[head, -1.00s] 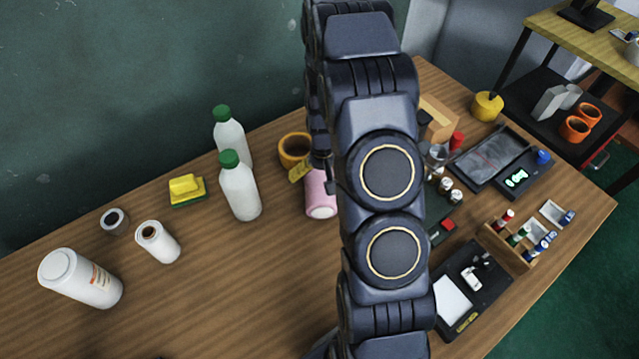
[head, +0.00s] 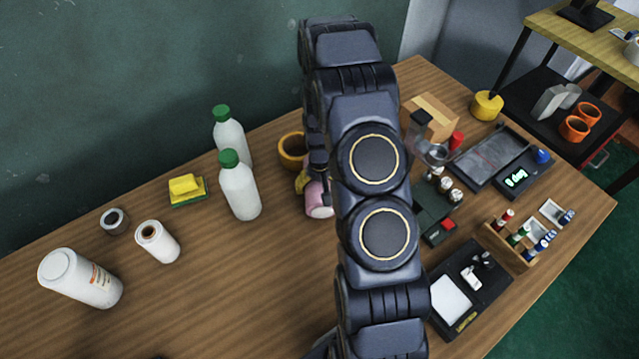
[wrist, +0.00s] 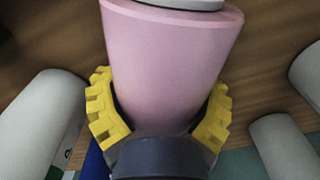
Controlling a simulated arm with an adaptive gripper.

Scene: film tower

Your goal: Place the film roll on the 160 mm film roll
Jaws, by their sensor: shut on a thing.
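My gripper (wrist: 160,112) is shut on a pink roll (wrist: 172,62), with a yellow padded finger on each side of it. The roll's far end has a whitish face. In the head view the pink roll (head: 318,204) shows only in part beside my arm, with a yellow finger (head: 302,181) at its left; the other finger is hidden. A white roll with a dark hollow core (head: 158,243) stands at the left of the table. A short grey ring-shaped roll (head: 114,221) is behind it. I cannot tell which is the 160 mm roll.
Two green-capped white bottles (head: 239,190) and an orange-yellow mug (head: 291,150) stand near the pink roll. A sponge (head: 187,190) and a large white bottle (head: 80,278) are further left. Trays, scale and vials crowd the right. The front-middle table (head: 240,290) is clear.

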